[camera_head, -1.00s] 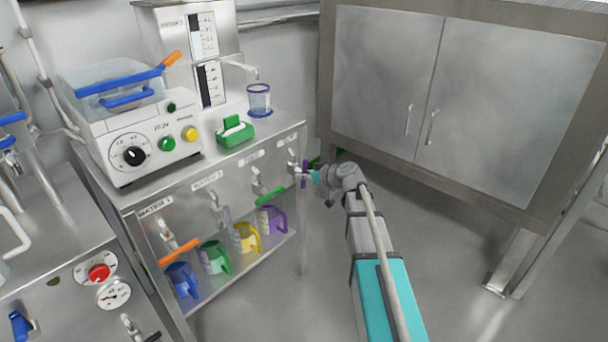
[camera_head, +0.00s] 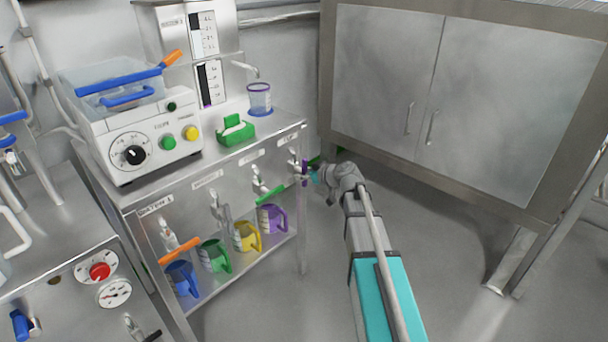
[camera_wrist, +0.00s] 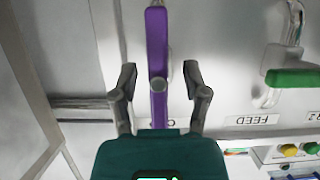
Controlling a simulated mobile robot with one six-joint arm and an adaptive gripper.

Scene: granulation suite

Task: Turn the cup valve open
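The purple valve handle (camera_head: 304,173) is at the right end of the row of valves on the steel cabinet front. In the wrist view the handle (camera_wrist: 157,65) is a long straight bar running between my fingers. A label near it shows only part of its lettering. My gripper (camera_wrist: 158,76) is open, with one finger on each side of the bar and a visible gap on both sides. In the head view my gripper (camera_head: 313,175) is small and partly hidden at the handle.
The green handle (camera_wrist: 292,78) of the neighbouring FEED valve is to the right in the wrist view. Blue, green, yellow and purple (camera_head: 272,219) jugs stand on the shelf below. A large steel cabinet (camera_head: 440,100) stands behind my arm. The floor to the right is clear.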

